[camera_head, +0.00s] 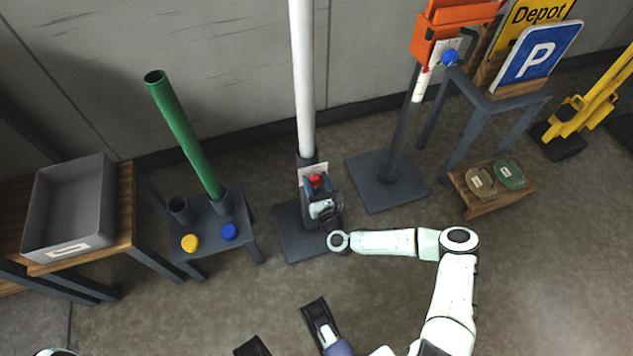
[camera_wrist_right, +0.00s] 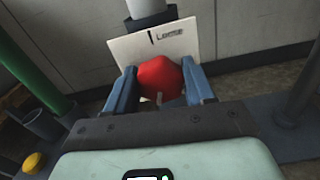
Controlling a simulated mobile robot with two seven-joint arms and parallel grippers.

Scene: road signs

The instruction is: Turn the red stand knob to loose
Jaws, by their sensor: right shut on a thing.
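The red knob (camera_head: 315,181) sits low on the stand (camera_head: 305,230) that carries the white pole (camera_head: 302,80). In the right wrist view the knob (camera_wrist_right: 160,78) is between the two blue fingers of my right gripper (camera_wrist_right: 161,88), which is shut on it from both sides. Behind the knob a pale label plate (camera_wrist_right: 170,42) shows a black tick and the word "Loose". A small pale mark shows on the knob's near side; I cannot tell whether it is a pointer. In the head view my right gripper (camera_head: 318,194) is at the knob.
Left of the stand is a low table with a green tube (camera_head: 185,135), a yellow cap (camera_head: 190,243) and a blue cap (camera_head: 229,232). Further left is a grey bin (camera_head: 110,220). At right are another stand (camera_head: 375,195) and a sign rack (camera_head: 505,100). Floor in front is partly clear.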

